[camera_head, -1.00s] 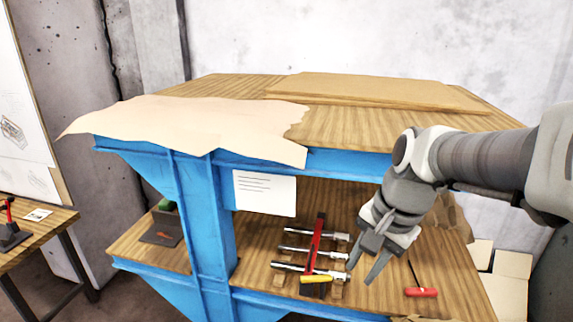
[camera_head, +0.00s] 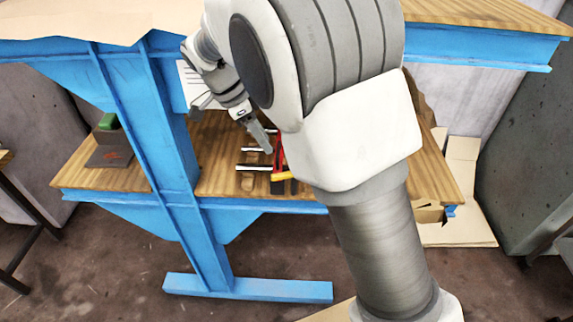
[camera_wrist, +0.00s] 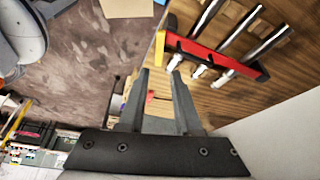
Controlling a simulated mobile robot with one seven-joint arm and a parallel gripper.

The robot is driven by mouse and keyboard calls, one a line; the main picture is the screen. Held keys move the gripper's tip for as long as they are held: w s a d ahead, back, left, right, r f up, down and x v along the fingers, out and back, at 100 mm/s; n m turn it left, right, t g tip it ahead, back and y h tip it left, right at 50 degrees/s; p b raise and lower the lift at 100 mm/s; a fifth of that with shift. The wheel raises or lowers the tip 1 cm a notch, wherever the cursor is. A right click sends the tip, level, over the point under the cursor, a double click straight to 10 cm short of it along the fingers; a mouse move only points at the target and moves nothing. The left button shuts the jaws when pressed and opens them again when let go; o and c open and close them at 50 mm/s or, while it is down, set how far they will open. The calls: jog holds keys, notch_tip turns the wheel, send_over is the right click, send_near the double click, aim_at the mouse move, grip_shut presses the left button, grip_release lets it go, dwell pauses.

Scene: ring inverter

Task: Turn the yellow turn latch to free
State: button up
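The yellow turn latch (camera_head: 282,176) sits at the near end of a red bar (camera_head: 278,152) on the lower wooden shelf, partly hidden behind my arm in the head view. In the wrist view the latch (camera_wrist: 160,47) is a short yellow piece at the left end of the red bar (camera_wrist: 222,58), with several silver rods (camera_wrist: 242,24) crossing or meeting the bar. My gripper (camera_wrist: 159,74) is open, with nothing between its fingers. In the wrist picture its fingertips appear just below the latch, apparently apart from it. In the head view a finger (camera_head: 260,137) shows up-left of the latch.
The blue bench post (camera_head: 150,130) stands left of the rods. The upper shelf's blue edge (camera_head: 480,46) runs above. A dark box with a green item (camera_head: 108,140) is on the left shelf. Cardboard (camera_head: 462,190) lies at the right. A small red item (camera_wrist: 150,97) shows between my fingers, farther off.

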aim_at(286, 173)
jog(key=x, duration=1.1)
jog(key=shift+d+f+b, duration=0.1)
jog(key=shift+f+b, duration=0.1)
jog(key=shift+b, duration=0.15)
grip_shut()
